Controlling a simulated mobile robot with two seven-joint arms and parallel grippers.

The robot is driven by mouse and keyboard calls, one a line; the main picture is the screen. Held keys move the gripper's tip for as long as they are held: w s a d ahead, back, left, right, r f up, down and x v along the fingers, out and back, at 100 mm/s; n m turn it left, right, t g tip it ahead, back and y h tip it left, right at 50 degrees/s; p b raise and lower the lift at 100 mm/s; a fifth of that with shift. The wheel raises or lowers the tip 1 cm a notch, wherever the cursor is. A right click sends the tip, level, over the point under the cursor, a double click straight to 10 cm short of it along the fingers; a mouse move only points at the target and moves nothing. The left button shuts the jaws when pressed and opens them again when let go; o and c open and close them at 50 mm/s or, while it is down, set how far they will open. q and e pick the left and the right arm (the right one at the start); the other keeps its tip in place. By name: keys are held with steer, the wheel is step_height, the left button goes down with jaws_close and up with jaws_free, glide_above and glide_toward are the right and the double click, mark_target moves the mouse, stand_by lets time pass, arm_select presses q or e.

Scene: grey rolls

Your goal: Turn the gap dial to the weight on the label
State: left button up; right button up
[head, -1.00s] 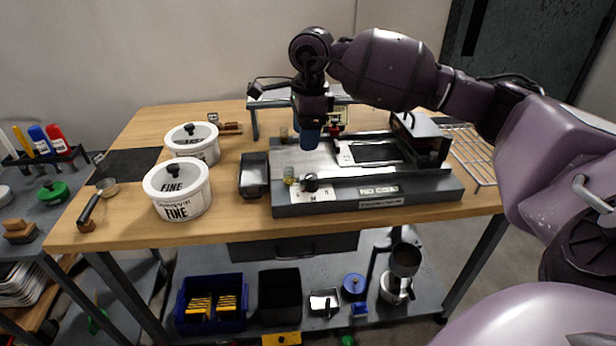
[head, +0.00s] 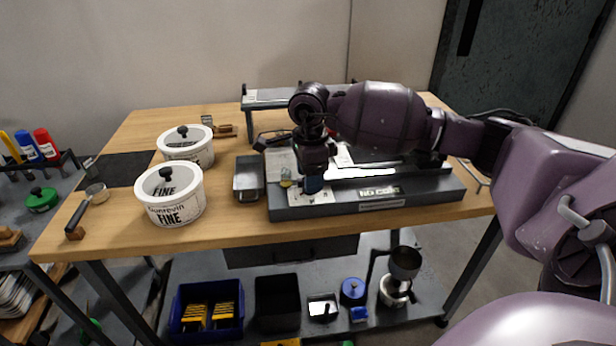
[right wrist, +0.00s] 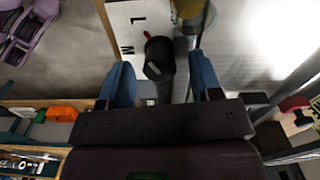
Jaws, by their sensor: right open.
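The gap dial (right wrist: 160,58) is a black knob with a red pointer, on a white plate (right wrist: 120,14) at the machine's front left corner. In the right wrist view its pointer lies near the letter L, with M further along. My right gripper (right wrist: 160,66) is open, its blue fingers on either side of the knob; I cannot tell whether they touch it. In the head view the gripper (head: 313,186) hides the knob, while part of the plate (head: 310,198) shows. Two white tubs (head: 176,205) (head: 186,146) carry labels reading FINE. My left gripper is not in view.
The grey machine (head: 425,196) bears a NO COAT sign (head: 380,191) on its front. A brass-coloured knob (head: 286,181) sits left of the dial. A grey tray (head: 249,190) stands between machine and tubs. A raised shelf (head: 270,97) is behind.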

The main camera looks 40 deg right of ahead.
steer(key=shift+f, duration=0.25)
steer(key=c, duration=0.9)
